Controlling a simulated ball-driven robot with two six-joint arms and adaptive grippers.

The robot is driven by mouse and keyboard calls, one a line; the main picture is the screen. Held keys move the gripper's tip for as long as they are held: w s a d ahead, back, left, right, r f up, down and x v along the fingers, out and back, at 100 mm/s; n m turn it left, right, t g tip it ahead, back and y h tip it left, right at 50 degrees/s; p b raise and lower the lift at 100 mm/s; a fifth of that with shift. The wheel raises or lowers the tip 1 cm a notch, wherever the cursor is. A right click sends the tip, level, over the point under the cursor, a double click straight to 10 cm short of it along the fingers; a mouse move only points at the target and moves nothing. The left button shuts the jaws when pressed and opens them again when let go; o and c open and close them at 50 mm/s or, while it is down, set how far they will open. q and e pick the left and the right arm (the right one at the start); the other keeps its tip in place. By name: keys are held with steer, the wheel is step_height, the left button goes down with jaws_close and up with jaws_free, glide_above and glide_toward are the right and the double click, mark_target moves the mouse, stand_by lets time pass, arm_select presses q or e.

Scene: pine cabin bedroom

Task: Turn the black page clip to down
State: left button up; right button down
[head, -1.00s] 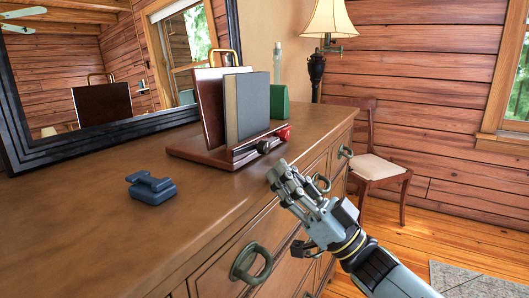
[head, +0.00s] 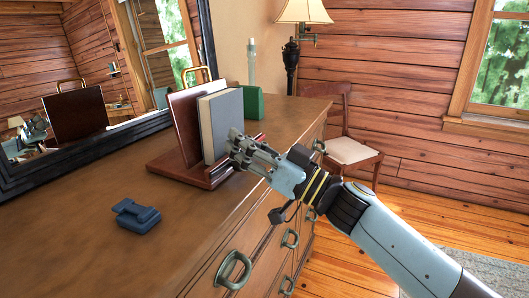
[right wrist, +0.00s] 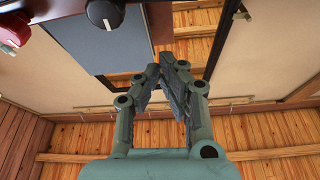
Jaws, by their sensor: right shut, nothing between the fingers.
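The wooden book stand (head: 165,163) stands on the dresser and holds a grey book (head: 222,120) upright against its back board. In the right wrist view the black page clip (right wrist: 103,14) is a round knob with a white mark, at the top edge beside the grey book (right wrist: 105,50). A red clip (right wrist: 12,30) is further left. My right gripper (head: 238,146) is shut and empty at the stand's front, hiding the black clip in the head view. In the wrist view its fingertips (right wrist: 168,71) are apart from the knob, below and right of it. My left gripper is out of view.
A blue object (head: 137,215) lies on the dresser (head: 90,240) at the front left. A green object (head: 252,104) stands behind the stand. A mirror (head: 100,140) backs the dresser. A lamp (head: 291,60) and a chair (head: 345,150) are beyond.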

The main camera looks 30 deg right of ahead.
steer(key=shift+w+a+f+b, duration=0.3)
steer(key=shift+w+a+f, duration=0.05)
steer(key=shift+f, duration=0.25)
steer(key=shift+w+a+f+b, duration=0.3)
steer(key=shift+f, duration=0.85)
steer(key=shift+s+a+f+n+g+y+b, duration=0.1)
steer(key=shift+s+f+n+g+y+b, duration=0.15)
steer(key=shift+f+n+y+b, duration=0.55)
steer(key=shift+r+h+p, duration=0.15)
steer(key=shift+h+p, duration=0.25)
steer(key=shift+h, duration=0.1)
